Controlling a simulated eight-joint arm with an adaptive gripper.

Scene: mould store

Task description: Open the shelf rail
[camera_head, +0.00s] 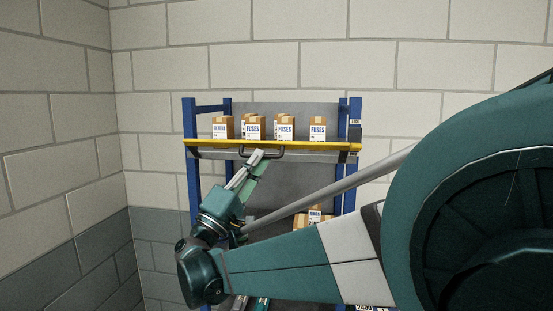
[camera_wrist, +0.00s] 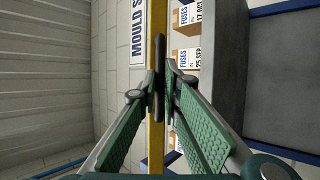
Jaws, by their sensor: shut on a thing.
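The shelf rail (camera_head: 325,145) is a yellow bar across the front of the upper shelf of a blue rack. In the wrist view the rail (camera_wrist: 155,150) runs from top to bottom. A dark handle (camera_head: 279,153) sits on the rail's front, near its middle; it also shows in the wrist view (camera_wrist: 159,50). My gripper (camera_head: 258,154) reaches up to the handle from below. In the wrist view the two fingertips of my gripper (camera_wrist: 160,78) are on either side of the handle, shut on it. The fingers hide part of the handle.
Several cardboard boxes, such as one labelled FUSES (camera_head: 285,128), stand on the upper shelf behind the rail. Another box (camera_head: 314,215) sits on a lower shelf. Blue posts (camera_head: 190,120) bound the rack. A block wall (camera_head: 150,180) stands to the left.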

